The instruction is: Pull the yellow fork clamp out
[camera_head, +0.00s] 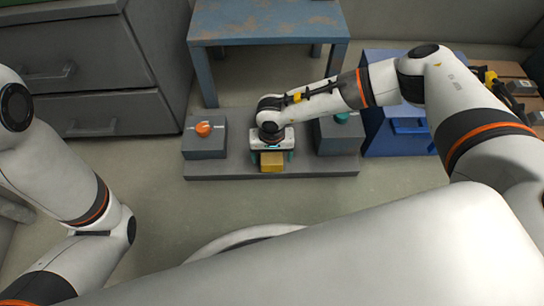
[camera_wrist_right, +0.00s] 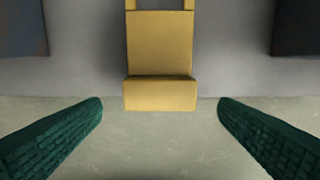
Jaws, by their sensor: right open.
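The yellow fork clamp (camera_head: 272,162) lies on the grey base, under and just in front of my right gripper (camera_head: 272,156) in the head view. In the right wrist view the clamp (camera_wrist_right: 162,50) shows from above, with a raised lip at its near end and prongs cut off by the top edge. My right gripper (camera_wrist_right: 160,110) is open there, its green fingers on either side of the lip with clear gaps and not touching it. My left arm shows at the left of the head view, but its gripper is out of view.
The grey base (camera_head: 320,169) carries a grey block with an orange knob (camera_head: 204,129) on the left and one with a teal knob (camera_head: 342,117) on the right. A blue table (camera_head: 265,22) stands behind, grey drawers (camera_head: 70,70) left, a blue cabinet (camera_head: 400,145) right. Floor in front is clear.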

